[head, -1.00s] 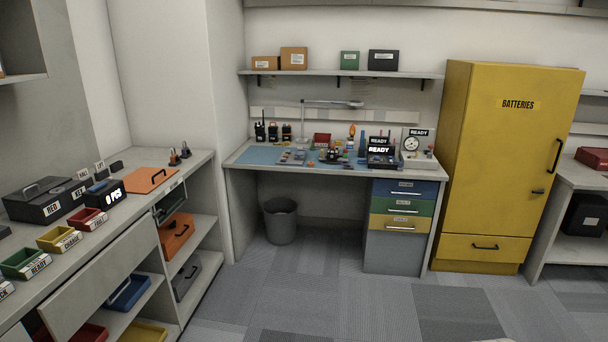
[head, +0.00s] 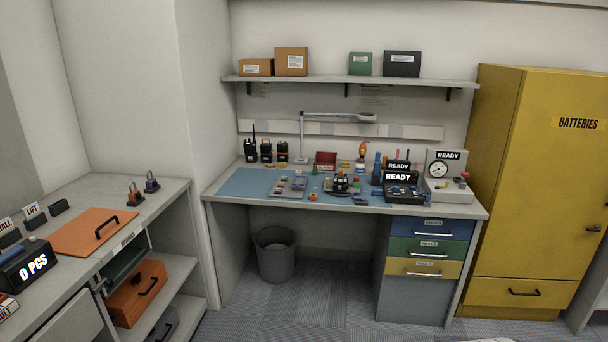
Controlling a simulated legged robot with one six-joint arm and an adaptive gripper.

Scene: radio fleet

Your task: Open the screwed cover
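No screwed cover can be told for certain at this distance. On the workbench (head: 232,199), a dark device on a stand (head: 341,184) sits near the middle of the blue mat (head: 245,184). A grey parts tray (head: 288,186) lies to its left. Several black radios stand at the back left, one of them a radio with a tall antenna (head: 251,150). A flat orange panel with a black handle (head: 85,233) lies on the left counter; no screws can be made out on it. My gripper is not in view.
A black unit reading READY (head: 404,191) and a gauge tester (head: 449,178) stand at the bench's right. A grey bin (head: 275,256) is under the bench, beside the drawers (head: 427,248). The yellow battery cabinet (head: 540,190) is at right. The floor before the bench is clear.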

